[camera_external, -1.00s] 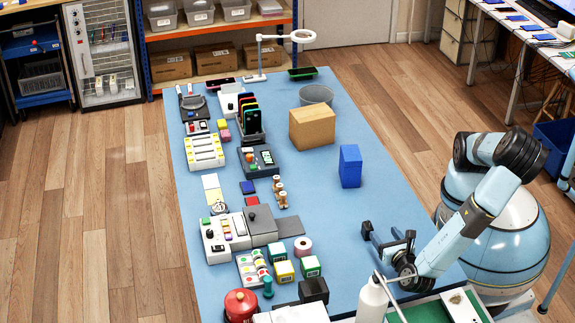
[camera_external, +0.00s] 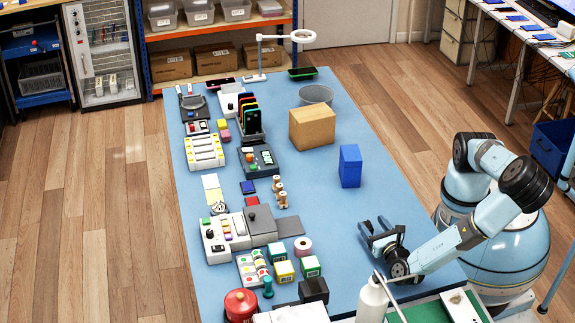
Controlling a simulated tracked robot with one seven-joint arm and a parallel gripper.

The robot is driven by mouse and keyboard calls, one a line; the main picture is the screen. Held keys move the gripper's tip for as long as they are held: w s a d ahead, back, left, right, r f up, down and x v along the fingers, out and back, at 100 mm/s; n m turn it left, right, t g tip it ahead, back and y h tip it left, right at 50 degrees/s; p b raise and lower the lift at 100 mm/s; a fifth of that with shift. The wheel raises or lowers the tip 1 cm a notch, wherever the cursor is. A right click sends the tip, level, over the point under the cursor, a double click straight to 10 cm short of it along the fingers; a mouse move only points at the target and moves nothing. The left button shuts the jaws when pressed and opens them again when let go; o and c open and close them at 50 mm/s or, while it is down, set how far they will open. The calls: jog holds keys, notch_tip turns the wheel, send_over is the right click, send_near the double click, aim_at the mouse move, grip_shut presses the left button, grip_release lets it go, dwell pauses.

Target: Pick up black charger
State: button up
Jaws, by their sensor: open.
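A black block-shaped object (camera_external: 314,290) stands near the front of the blue table, left of the white bottle. It may be the black charger, but I cannot tell for sure at this size. My gripper (camera_external: 372,226) is open and empty, low over the right side of the table. Its fingers point towards the back of the table. It is behind and to the right of the black object, well apart from it.
A blue box (camera_external: 350,166) and a cardboard box (camera_external: 312,128) stand behind my gripper. A white bottle (camera_external: 372,301) stands in front. The right-centre table is clear.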

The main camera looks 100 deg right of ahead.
jog(key=shift+w+d+f, duration=0.1)
jog(key=shift+w+d, duration=0.05)
jog(key=shift+d, duration=0.75)
jog(key=shift+w+d+f, duration=0.15)
jog(key=shift+w+d, duration=0.05)
jog(key=shift+d, duration=0.65)
jog(key=shift+w+d+f, duration=0.1)
jog(key=shift+w+d, duration=0.05)
jog(key=shift+d, duration=0.75)
jog(key=shift+c, duration=0.5)
jog(key=c, duration=1.1)
